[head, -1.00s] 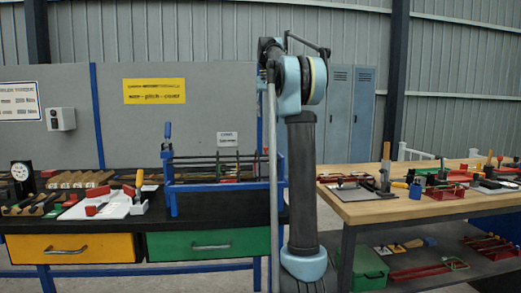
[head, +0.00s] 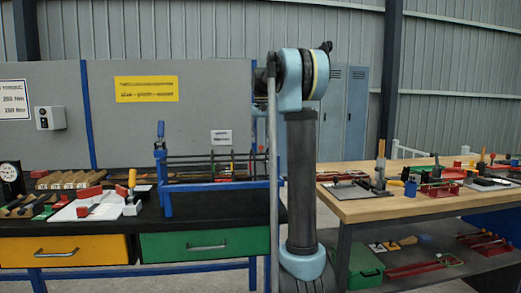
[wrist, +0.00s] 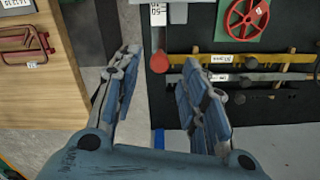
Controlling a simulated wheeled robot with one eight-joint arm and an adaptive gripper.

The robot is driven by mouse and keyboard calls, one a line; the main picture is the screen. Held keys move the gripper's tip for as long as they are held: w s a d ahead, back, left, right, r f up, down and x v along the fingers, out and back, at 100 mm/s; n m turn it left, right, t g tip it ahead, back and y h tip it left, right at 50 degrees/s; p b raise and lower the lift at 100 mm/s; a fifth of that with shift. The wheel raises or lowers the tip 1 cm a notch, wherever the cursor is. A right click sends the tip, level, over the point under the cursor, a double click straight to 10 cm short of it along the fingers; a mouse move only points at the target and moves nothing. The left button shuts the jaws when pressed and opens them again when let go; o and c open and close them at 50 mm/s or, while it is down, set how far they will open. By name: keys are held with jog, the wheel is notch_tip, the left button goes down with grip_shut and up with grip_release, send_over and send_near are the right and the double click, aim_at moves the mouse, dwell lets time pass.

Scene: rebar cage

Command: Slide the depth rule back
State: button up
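My gripper (wrist: 162,58) is open and empty in the wrist view, its two fingers spread wide over the gap beside the black bench. It does not show in the head view. To its right lie a long yellow bar with a white label (wrist: 252,58) and a grey bar with a label (wrist: 255,77). A red round knob (wrist: 159,62) shows between the fingertips, apart from them as far as I can see. I cannot tell for sure which of these is the depth rule. The blue frame with the rebar cage (head: 167,187) stands on the black bench.
A red handwheel (wrist: 246,18) on a green plate sits at the top right. A wooden table (wrist: 40,95) with a red clamp-like tool (wrist: 27,45) is on the left. In the head view, the wooden workbench (head: 350,207) stands right of my arm; floor shows between the benches.

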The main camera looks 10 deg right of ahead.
aim_at(261, 146)
jog(key=shift+f, duration=2.35)
grip_shut()
